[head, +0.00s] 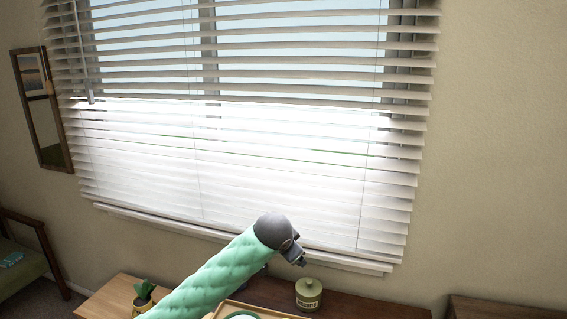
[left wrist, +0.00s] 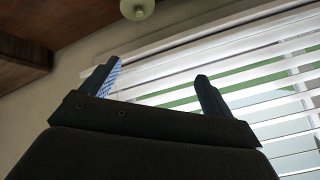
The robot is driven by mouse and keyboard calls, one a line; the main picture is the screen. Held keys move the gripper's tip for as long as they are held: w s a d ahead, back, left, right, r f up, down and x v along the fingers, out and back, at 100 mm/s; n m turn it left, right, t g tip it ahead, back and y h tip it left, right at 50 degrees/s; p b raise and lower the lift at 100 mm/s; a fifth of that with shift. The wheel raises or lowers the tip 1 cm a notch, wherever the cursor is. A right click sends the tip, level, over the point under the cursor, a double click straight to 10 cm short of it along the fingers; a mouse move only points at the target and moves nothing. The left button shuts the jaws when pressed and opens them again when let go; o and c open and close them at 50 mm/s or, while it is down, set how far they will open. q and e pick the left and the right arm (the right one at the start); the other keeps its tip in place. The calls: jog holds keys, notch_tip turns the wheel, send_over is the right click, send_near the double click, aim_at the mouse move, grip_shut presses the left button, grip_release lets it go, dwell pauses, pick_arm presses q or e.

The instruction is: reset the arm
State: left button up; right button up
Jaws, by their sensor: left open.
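My left arm, in a green quilted sleeve, reaches up from the bottom of the head view to a dark grey wrist. My left gripper (head: 299,260) is small there, at the end of the wrist, above the desk and in front of the window blind. In the left wrist view my left gripper (left wrist: 158,70) shows two dark fingers standing well apart. Nothing is between them but the view of blind and wall behind; one finger has a blue-and-white patterned inner face. My right gripper is in neither view.
A green lidded jar (head: 308,294) stands on the dark desk (head: 375,305), below and right of the gripper. A potted plant (head: 143,294) and a light tray (head: 284,314) are near the arm. The white blind (head: 270,170) fills the window behind.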

pick_arm(q)
jog(key=s+a+f+n, duration=0.2)
jog(key=s+a+f, duration=0.35)
jog(key=f, duration=0.25)
jog(key=s+a+f+n+g+y, duration=0.1)
jog(key=s+a+f+n, duration=0.1)
jog(key=s+a+f, duration=0.4)
jog(key=s+a+f+n, duration=0.2)
jog(key=s+a+f, duration=0.3)
jog(key=f, duration=0.4)
jog(key=s+f+g, duration=0.2)
jog(key=s+f, duration=0.4)
jog(key=s, duration=0.4)
jog(key=s+f+n+g, duration=0.1)
jog(key=s+f, duration=0.6)
jog(key=s, duration=0.3)
jog(key=s+f+n+g, duration=0.1)
jog(key=s+f+g, duration=0.1)
jog(key=s+f, duration=0.4)
jog(key=s, duration=0.4)
jog(key=shift+a+f+g, duration=0.2)
jog(key=shift+a+g, duration=0.1)
jog(key=shift+a, duration=0.1)
